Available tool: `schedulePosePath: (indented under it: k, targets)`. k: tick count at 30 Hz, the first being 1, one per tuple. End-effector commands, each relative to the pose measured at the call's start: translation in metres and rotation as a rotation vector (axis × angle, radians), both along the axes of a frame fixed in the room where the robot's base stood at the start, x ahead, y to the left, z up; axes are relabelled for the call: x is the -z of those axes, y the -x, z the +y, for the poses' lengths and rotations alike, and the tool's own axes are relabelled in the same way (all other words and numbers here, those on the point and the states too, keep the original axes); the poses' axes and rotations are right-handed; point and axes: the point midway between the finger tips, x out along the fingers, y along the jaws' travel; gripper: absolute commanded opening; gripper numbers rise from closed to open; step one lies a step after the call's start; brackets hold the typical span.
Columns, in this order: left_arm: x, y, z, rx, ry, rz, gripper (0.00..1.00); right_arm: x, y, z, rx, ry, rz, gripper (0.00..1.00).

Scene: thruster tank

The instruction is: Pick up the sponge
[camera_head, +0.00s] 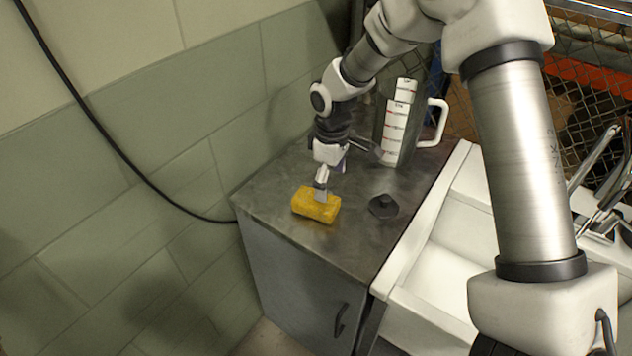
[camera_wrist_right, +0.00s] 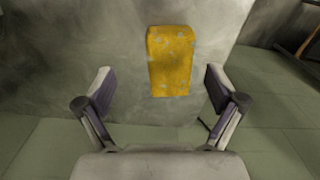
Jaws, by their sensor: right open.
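A yellow sponge (camera_head: 316,205) lies flat on the grey metal counter top, near its front left edge. My right gripper (camera_head: 321,188) is right above and behind the sponge in the head view, and partly overlaps it there. In the right wrist view the sponge (camera_wrist_right: 171,61) lies ahead of my right gripper (camera_wrist_right: 162,100), between the lines of its two spread fingers. The fingers are open and nothing is between their tips. I cannot tell the exact height of the fingertips over the counter. My left gripper is not in view.
A clear measuring jug (camera_head: 397,125) with a white handle stands behind the gripper. A small dark stopper-like object (camera_head: 383,206) lies right of the sponge. A white sink (camera_head: 440,262) adjoins the counter on the right. A black cable (camera_head: 105,135) hangs along the tiled wall at left.

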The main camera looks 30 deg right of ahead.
Motion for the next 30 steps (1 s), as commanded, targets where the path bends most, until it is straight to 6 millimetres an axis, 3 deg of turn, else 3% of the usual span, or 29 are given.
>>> schedulePosePath:
  k: [8,15,22,23,28,30]
  targets:
    - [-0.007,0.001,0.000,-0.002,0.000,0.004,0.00,0.031,0.000,0.001,0.000,0.000,0.002,0.94]
    - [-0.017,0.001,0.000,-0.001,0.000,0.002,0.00,0.072,-0.001,0.003,0.000,0.001,0.002,0.94]
    - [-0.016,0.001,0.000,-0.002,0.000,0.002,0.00,0.078,-0.001,0.003,0.000,0.000,-0.001,0.94]
    - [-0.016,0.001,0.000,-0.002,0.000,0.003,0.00,0.077,-0.001,0.003,0.000,0.000,-0.001,0.90]
    - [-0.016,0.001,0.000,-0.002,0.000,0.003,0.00,0.078,-0.001,0.003,0.000,0.001,-0.001,0.30]
    - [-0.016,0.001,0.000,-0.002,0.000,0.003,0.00,0.078,-0.001,0.003,0.000,0.001,-0.001,0.28]
